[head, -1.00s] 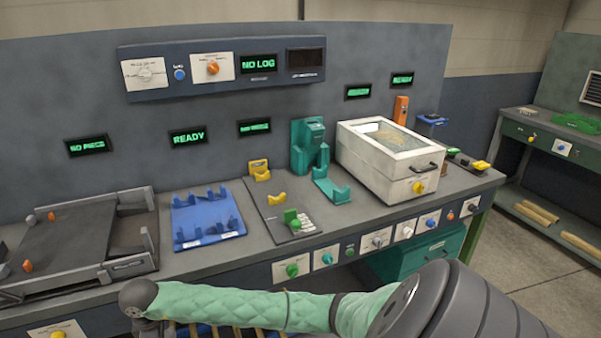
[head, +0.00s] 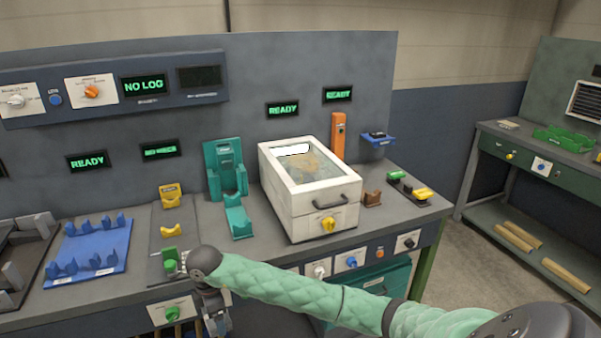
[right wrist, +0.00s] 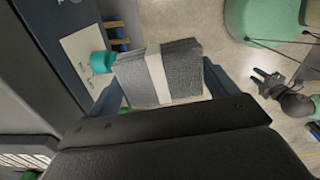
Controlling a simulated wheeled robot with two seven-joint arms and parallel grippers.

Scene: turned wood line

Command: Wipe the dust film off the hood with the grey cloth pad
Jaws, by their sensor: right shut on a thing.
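The hood (head: 299,219) is a white box with a framed glass top on the bench, right of centre in the head view. A brownish, patchy dust film (head: 318,162) lies on its glass. My right gripper (head: 217,322) is low at the bench's front edge, left of the hood and apart from it. In the right wrist view it is shut on the grey cloth pad (right wrist: 184,67), a folded grey block with a pale band. The pad cannot be made out in the head view. My left gripper (right wrist: 264,84) shows small in the right wrist view, apparently open and empty.
A teal stand (head: 224,170) and teal cradle (head: 238,222) stand left of the hood. An orange post (head: 338,135) is behind it; a brown block (head: 372,198) and a dark tray (head: 407,187) are to its right. Knobs line the bench front.

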